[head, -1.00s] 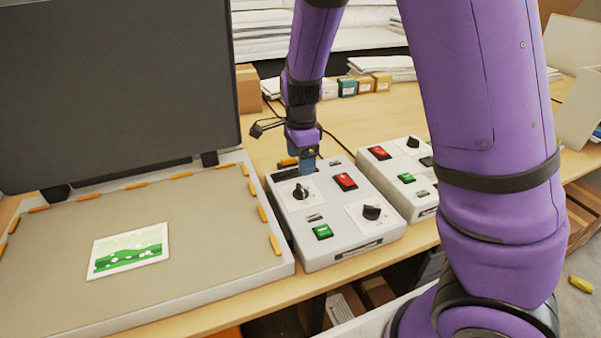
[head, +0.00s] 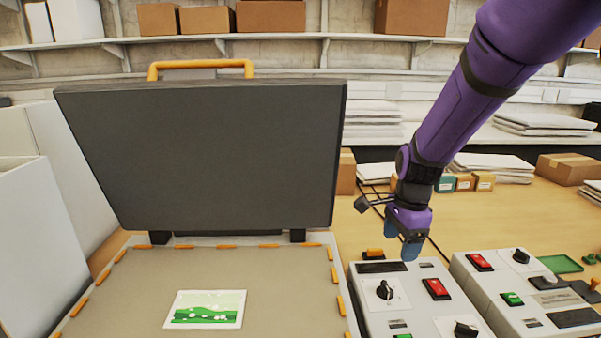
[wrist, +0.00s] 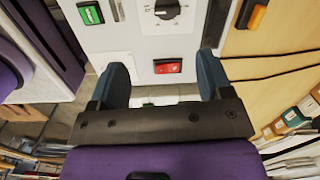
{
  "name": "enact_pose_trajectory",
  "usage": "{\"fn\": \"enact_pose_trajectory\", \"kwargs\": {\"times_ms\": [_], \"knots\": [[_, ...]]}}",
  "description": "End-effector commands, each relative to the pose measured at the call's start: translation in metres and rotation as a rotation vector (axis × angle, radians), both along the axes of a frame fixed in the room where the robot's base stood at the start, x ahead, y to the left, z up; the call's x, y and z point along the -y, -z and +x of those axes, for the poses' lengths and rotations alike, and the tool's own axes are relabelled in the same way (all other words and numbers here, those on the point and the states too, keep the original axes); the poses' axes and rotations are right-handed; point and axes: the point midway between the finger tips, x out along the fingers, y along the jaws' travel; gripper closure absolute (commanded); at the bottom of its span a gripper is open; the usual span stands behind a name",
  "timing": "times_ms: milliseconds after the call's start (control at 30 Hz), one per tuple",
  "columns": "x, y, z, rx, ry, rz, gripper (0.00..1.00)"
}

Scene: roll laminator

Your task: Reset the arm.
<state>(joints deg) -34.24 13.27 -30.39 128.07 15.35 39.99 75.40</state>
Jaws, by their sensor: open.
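My purple arm reaches in from the upper right in the head view. My gripper (head: 408,250) hangs pointing down just above the back part of the nearer grey control box (head: 420,287). In the wrist view the two blue fingers of my gripper (wrist: 165,82) stand wide apart with nothing held between them. That view also shows a red rocker switch (wrist: 168,66), a black knob (wrist: 167,8) and a green switch (wrist: 90,13) on pale box surfaces.
A dark raised lid (head: 205,150) with an orange handle stands over a beige bed (head: 120,290) holding a green picture card (head: 205,309). A second control box (head: 530,295) stands at right. Cartons and paper stacks sit behind on the wooden table.

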Motion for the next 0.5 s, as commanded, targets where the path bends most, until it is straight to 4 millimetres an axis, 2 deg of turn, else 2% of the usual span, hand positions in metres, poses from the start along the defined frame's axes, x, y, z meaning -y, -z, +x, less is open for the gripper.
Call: {"fn": "enact_pose_trajectory", "kwargs": {"times_ms": [100,267,500], "knots": [[0.009,-0.032,-0.018,0.047,-0.140,0.046,0.28],[0.020,-0.069,-0.046,0.119,-0.343,0.073,0.28],[0.036,-0.118,-0.094,0.244,-0.650,0.046,0.28]]}}
